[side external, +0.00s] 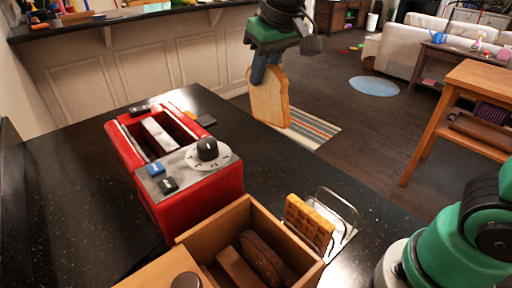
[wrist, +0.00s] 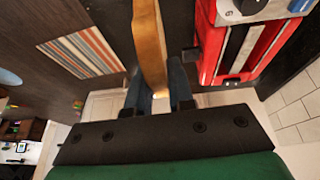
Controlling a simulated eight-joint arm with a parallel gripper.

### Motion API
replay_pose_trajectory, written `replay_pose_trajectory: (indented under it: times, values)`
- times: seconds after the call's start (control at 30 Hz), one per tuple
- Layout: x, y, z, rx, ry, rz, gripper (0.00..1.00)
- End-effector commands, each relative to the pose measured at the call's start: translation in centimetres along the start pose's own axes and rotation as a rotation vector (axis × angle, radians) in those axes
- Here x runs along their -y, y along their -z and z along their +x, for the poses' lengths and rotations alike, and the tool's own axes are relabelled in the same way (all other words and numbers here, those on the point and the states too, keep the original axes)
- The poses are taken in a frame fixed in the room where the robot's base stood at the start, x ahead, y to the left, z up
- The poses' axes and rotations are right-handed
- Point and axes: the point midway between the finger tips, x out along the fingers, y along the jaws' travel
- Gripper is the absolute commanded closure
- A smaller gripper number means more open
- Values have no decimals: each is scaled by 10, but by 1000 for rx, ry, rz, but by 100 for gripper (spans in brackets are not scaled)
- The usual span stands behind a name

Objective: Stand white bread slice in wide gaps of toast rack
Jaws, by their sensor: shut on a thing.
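A white bread slice with a tan crust (side external: 270,97) hangs in the air above the far edge of the counter in the side view. My gripper (side external: 266,68) is shut on its top edge. In the wrist view the slice (wrist: 149,45) shows edge-on between the two blue fingers (wrist: 160,90). The toast rack (side external: 338,212) is a wire rack on a pale base at the right front of the counter, well below and to the front of the slice. A waffle (side external: 310,221) stands in its left part. The wires on the right look free; the gap widths are hard to tell.
A red toaster (side external: 200,190) with a dial stands left of the slice; a pale item shows in its slot. A wooden box (side external: 200,240) with brown pieces inside sits beside the rack. Black counter (side external: 280,160) between toaster and rack is clear.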

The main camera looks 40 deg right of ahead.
Motion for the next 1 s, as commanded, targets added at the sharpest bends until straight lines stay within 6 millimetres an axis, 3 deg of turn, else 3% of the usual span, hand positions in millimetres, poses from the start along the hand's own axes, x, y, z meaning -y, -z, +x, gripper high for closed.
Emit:
replay_pose_trajectory:
  times: [0.2,0.4,0.57,1.0]
  values:
    - [-29,-75,12,73,12,3,100]
    - [-38,-121,26,115,28,-2,100]
    - [-40,-136,33,127,34,-4,100]
    - [-40,-146,57,129,36,-5,100]
